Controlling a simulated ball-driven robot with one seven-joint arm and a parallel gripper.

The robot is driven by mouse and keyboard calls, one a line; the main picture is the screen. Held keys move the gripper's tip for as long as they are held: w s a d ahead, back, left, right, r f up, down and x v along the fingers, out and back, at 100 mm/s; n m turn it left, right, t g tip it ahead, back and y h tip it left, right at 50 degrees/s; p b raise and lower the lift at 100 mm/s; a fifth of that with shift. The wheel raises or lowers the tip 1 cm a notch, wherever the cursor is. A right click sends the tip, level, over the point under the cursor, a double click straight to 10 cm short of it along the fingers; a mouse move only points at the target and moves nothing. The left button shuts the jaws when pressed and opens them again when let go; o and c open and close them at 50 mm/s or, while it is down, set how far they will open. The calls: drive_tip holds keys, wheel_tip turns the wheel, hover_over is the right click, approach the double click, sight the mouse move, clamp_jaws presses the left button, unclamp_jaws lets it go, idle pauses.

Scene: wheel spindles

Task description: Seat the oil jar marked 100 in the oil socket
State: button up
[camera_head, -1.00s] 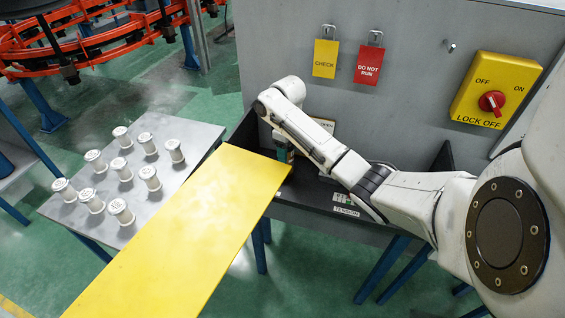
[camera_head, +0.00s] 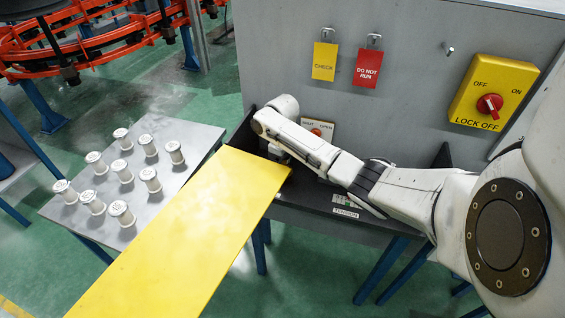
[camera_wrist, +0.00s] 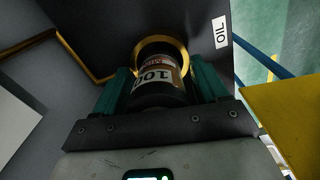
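In the wrist view the oil jar (camera_wrist: 158,78), dark with a pale label reading 100, sits between the green fingers of my gripper (camera_wrist: 160,68). Both fingers are close against its sides, so the gripper looks shut on it. A brass ring, the oil socket (camera_wrist: 181,50), shows around the jar's far end, beside a white OIL label (camera_wrist: 220,32). I cannot tell how deep the jar is in the ring. In the head view the jar and socket are hidden, and my gripper is mostly hidden behind my arm and the yellow panel.
The dark tray (camera_head: 300,195) with a TENSION label lies under my arm. A yellow panel (camera_head: 185,235) borders it on the left and also shows in the wrist view (camera_wrist: 285,115). Several white spools stand on the grey table (camera_head: 170,195). A lockout switch (camera_head: 495,90) is on the wall.

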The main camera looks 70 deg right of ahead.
drive_tip(key=shift+s+a+f, duration=0.1)
drive_tip(key=shift+a+f, duration=0.05)
drive_tip(key=shift+f, duration=0.05)
wheel_tip(320, 180, up, 12)
drive_tip(key=shift+r+b, duration=0.25)
drive_tip(key=shift+b, duration=0.3)
